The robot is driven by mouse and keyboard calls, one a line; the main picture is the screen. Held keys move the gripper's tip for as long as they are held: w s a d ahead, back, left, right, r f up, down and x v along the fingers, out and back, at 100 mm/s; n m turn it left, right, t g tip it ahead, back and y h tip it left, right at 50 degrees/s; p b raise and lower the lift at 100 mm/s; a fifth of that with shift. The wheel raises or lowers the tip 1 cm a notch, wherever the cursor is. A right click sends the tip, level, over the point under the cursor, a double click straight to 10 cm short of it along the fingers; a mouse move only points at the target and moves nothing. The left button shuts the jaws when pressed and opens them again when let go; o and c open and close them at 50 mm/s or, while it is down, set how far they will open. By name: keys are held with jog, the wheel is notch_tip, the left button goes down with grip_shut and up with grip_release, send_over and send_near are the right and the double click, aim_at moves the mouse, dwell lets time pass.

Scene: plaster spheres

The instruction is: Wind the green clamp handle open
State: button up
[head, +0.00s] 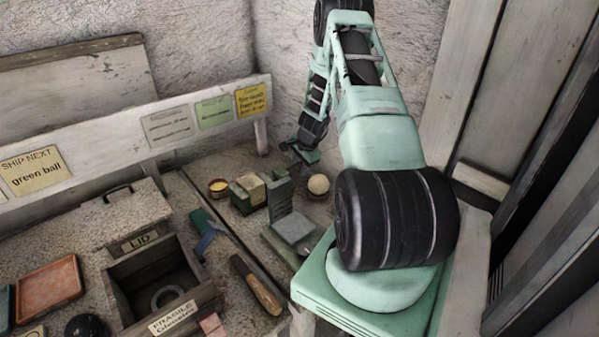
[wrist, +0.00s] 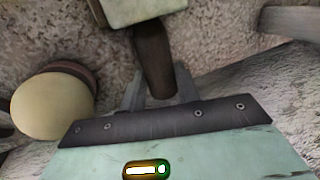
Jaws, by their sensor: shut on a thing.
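My gripper (head: 303,153) is at the back of the bench, beside the grey clamp (head: 283,195). In the wrist view my gripper (wrist: 160,92) is shut on a dark brown bar (wrist: 152,55), which runs between the fingertips. The bar meets a pale grey-green block (wrist: 140,10) at the top edge; I take the bar for the clamp handle, but its green colour does not show. The contact is partly hidden by my gripper body. In the head view the handle is too small or hidden to make out.
A cream ball (head: 318,184) on a brown ring stands close right of the clamp; the ball (wrist: 50,105) is left in the wrist view. Small boxes (head: 248,192) and a yellow-topped tin (head: 219,188) stand left. A wooden-handled tool (head: 257,285) and open box (head: 155,275) are nearer.

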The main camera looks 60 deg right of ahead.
dwell(0.3)
jog(key=o, duration=1)
jog(key=shift+r, duration=0.15)
jog(key=b+v, duration=0.3)
jog(key=v, duration=1.4)
jog(key=shift+s, duration=0.2)
